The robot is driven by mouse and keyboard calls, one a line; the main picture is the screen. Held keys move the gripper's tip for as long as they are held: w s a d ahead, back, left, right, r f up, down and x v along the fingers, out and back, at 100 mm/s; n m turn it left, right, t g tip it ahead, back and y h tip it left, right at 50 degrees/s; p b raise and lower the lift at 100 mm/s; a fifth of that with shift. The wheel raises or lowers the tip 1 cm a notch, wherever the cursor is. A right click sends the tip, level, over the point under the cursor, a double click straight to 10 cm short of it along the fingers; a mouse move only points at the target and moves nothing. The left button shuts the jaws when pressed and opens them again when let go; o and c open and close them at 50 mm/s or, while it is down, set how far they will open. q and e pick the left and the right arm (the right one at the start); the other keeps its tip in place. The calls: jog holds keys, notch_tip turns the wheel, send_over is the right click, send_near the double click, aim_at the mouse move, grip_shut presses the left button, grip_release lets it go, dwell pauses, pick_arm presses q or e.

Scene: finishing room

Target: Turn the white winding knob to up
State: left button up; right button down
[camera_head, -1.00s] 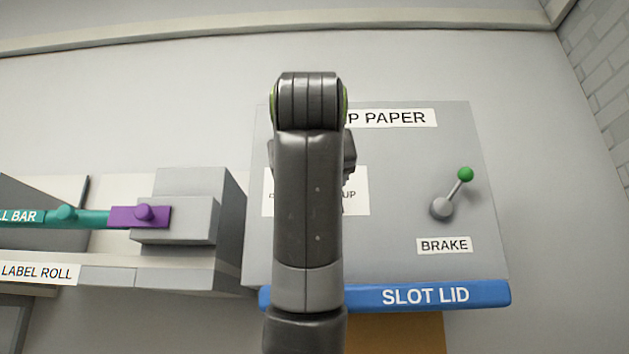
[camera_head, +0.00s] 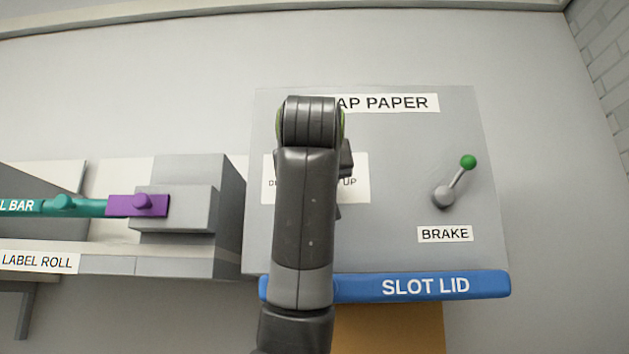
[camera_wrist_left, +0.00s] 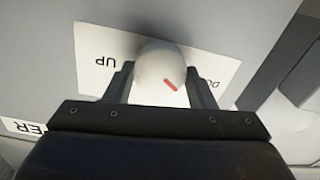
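The white winding knob (camera_wrist_left: 160,68) is round with a red mark and shows in the left wrist view, in front of a white label (camera_wrist_left: 98,58). That view shows the label upside down, with UP on the left and a partly hidden "DO…" word on the right. The red mark lies to the knob's lower right, on the "DO…" side. My left gripper (camera_wrist_left: 161,84) has one finger on each side of the knob, with narrow gaps beside it; contact at the tips is unclear. In the head view my left arm hides the knob. My right gripper is out of view.
The grey panel (camera_head: 400,150) carries a green-tipped brake lever (camera_head: 456,181) at right and a blue slot lid (camera_head: 430,286) along its bottom. At left are a teal bar (camera_head: 85,206), a purple block (camera_head: 138,205) and a grey box (camera_head: 190,215).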

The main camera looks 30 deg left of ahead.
pick_arm(q)
jog(key=shift+c, duration=0.8)
jog(key=shift+m, duration=0.3)
jog(key=shift+f+m+t+b, duration=0.15)
jog(key=shift+m+b, duration=1.5)
jog(key=shift+m, duration=4.85)
jog(key=shift+f+m+t+b, duration=0.15)
jog(key=shift+m+b, duration=1.5)
jog(key=shift+m, duration=4.85)
jog(key=shift+w+m, duration=0.1)
jog(key=shift+m, duration=0.2)
jog(key=o, duration=1)
jog(key=shift+d, duration=0.1)
